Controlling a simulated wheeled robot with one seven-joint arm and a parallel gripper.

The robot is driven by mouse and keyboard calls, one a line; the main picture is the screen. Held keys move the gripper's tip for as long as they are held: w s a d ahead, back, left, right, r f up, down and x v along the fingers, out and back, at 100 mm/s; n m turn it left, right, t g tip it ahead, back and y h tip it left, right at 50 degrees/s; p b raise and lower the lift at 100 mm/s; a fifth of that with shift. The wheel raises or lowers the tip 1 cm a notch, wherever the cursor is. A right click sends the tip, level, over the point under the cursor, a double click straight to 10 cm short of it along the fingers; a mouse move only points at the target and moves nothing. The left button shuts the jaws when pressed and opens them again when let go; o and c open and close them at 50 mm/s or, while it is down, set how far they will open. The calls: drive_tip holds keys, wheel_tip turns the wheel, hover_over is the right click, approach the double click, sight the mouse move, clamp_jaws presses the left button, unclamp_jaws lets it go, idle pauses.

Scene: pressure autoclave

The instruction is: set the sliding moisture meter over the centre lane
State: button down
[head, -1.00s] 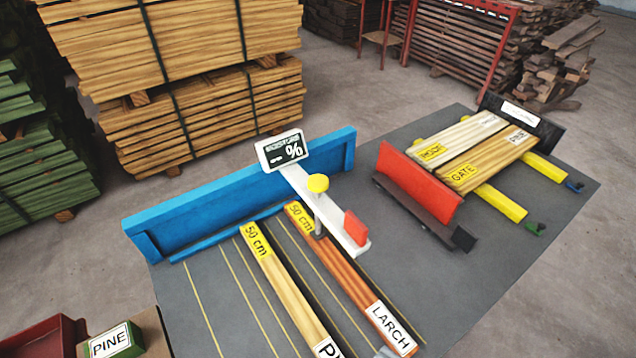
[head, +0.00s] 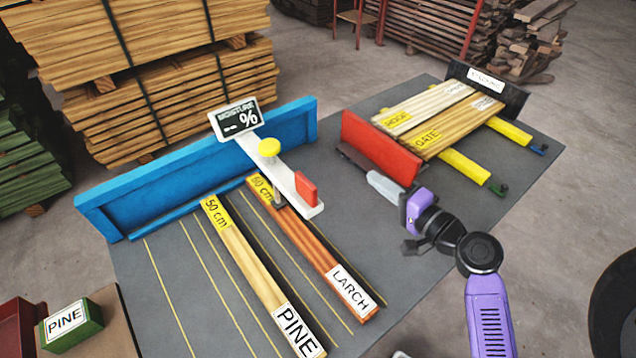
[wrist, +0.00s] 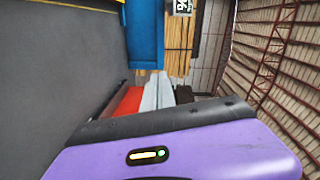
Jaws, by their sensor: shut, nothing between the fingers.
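The sliding moisture meter is a white arm (head: 286,182) with a "MOISTURE %" display (head: 236,117), a yellow knob (head: 269,150) and a red tab (head: 306,188). It reaches over the blue fence (head: 200,170) and lies above the far end of the larch board (head: 318,250), the right one of two boards. The pine board (head: 250,262) lies to its left, clear of the meter arm. My gripper (head: 378,182) is shut and empty, right of the red tab and apart from it, near the red plate (head: 382,146). Its pale fingers show in the wrist view (wrist: 158,92).
Yellow lines mark lanes on the grey table (head: 135,290); which is the centre lane is unclear. Right of the meter, the red plate borders boards on yellow rails (head: 465,168). A green pine block (head: 72,325) stands at lower left. The left table area is clear.

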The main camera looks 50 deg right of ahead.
drive_tip(key=w+a+r+t+y+p, duration=0.1)
drive_tip(key=w+a+y+p, duration=0.3)
drive_tip(key=w+a, duration=0.4)
drive_tip(key=shift+w+a+t, duration=0.4)
drive_tip(key=shift+w, duration=1.45)
drive_tip(key=shift+r, duration=0.1)
drive_tip(key=w+a, duration=0.3)
drive_tip(key=a, duration=1)
drive_tip(key=shift+w+a, duration=0.35)
drive_tip(key=shift+w, duration=0.05)
drive_tip(key=shift+d, duration=0.15)
